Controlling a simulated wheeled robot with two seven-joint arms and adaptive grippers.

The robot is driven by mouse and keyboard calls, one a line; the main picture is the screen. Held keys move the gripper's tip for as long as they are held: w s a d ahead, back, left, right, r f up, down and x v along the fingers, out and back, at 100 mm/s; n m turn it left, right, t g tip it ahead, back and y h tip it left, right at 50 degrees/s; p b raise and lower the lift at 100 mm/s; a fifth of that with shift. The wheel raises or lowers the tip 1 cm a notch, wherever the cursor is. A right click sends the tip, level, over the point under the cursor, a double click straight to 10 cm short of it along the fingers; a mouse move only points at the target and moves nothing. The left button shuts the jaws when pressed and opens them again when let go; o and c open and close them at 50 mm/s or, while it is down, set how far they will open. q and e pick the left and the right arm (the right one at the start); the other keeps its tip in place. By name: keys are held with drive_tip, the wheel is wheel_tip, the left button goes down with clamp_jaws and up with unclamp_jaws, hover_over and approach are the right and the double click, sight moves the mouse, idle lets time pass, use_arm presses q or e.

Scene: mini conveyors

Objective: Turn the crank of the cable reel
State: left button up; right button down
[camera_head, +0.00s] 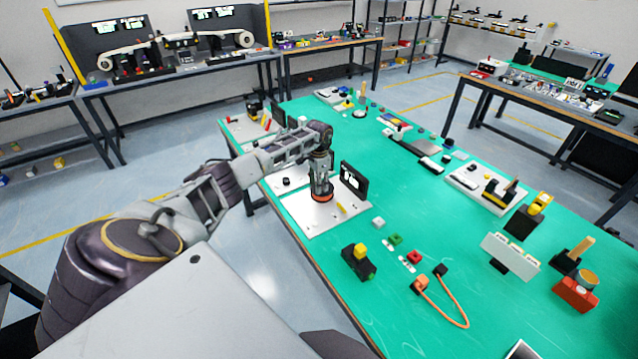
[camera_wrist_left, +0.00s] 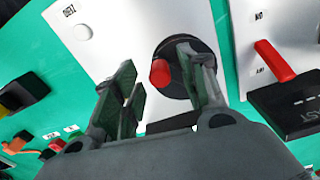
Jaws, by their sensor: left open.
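The cable reel's crank is seen in the left wrist view as a black round disc (camera_wrist_left: 203,51) with a red knob (camera_wrist_left: 160,73) near its edge. It sits on a white plate (camera_wrist_left: 125,30). My left gripper (camera_wrist_left: 157,80) is open, with the red knob between its fingers, nearer the right finger. That finger hides part of the disc; contact is unclear. In the head view my left gripper (camera_head: 321,190) points down over the white plate (camera_head: 300,214) and hides most of the crank. My right gripper is not in view.
In the wrist view a red lever (camera_wrist_left: 274,61) and a black box (camera_wrist_left: 287,106) lie right of the disc. A black block with a yellow top (camera_head: 359,258) and small coloured parts stand nearer on the green table (camera_head: 440,215).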

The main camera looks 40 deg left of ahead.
use_arm(q)
clamp_jaws()
drive_tip(key=shift+a, duration=0.1)
idle(0.4)
drive_tip(key=shift+m, duration=0.4)
